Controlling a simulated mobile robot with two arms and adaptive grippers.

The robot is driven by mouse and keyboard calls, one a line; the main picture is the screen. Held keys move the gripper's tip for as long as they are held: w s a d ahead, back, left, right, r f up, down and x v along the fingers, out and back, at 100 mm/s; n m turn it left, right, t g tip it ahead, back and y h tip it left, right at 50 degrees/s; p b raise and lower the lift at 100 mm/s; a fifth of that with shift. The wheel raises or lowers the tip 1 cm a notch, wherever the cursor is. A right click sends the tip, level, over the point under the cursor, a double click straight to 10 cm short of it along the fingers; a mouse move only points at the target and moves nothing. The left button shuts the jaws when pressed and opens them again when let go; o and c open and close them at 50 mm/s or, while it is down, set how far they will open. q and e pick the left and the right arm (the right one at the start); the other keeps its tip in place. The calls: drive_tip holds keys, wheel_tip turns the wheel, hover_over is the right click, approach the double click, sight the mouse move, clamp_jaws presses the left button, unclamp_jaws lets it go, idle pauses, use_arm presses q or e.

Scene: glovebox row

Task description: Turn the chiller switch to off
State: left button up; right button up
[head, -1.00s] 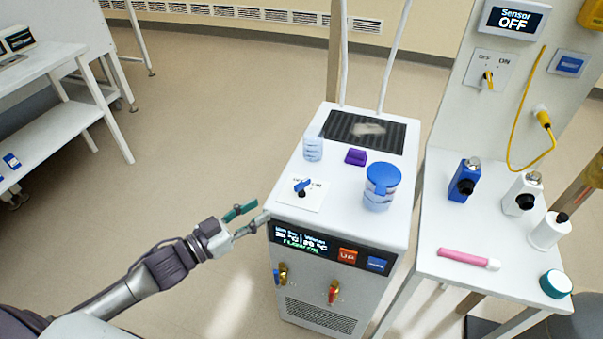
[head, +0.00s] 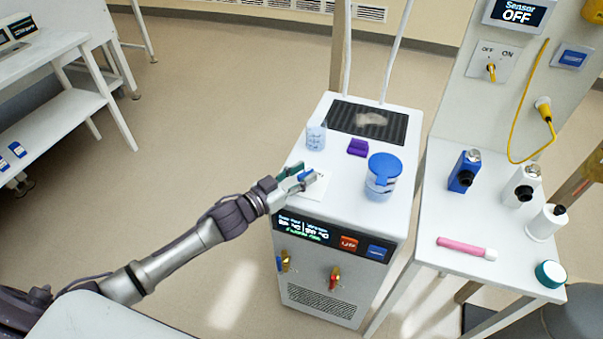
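The chiller (head: 333,224) is a white cabinet with a dark display and orange and blue buttons on its front. Its switch has a blue lever (head: 306,175) on a white plate (head: 316,190) on the chiller's top, near the front left. My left gripper (head: 303,174) is over this plate, its fingers apart, with the blue lever showing between the fingertips. I cannot tell whether the fingers touch it. The gripper hides most of the plate, its lettering and the switch's base. My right gripper is not in view.
On the chiller top stand a clear cup (head: 316,137), a purple block (head: 358,147) and a blue-lidded jar (head: 382,176), beside a dark grille (head: 367,123). A side table (head: 440,215) holds bottles and a pink tube. A separate OFF/ON switch (head: 491,70) is on the panel behind.

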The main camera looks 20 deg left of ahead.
use_arm(q)
clamp_jaws()
drive_tip(key=shift+s+n+y, duration=0.1)
drive_tip(key=shift+n+y, duration=0.2)
drive_tip(key=n+t+y, duration=0.1)
drive_tip(key=y, duration=0.1)
drive_tip(key=shift+d+n+t+y+p, duration=0.15)
drive_tip(key=shift+n+t+y+p, duration=0.15)
drive_tip(key=shift+n+p, duration=0.1)
drive_tip(key=n+t+y, duration=0.1)
drive_tip(key=n+y, duration=0.1)
drive_tip(key=y, duration=0.1)
drive_tip(key=shift+f+y+b, duration=0.1)
drive_tip(key=shift+y+b, duration=0.2)
drive_tip(key=shift+b, duration=0.05)
drive_tip(key=shift+n+y, duration=0.7)
drive_tip(key=shift+y, duration=0.2)
drive_tip(key=shift+b, duration=0.3)
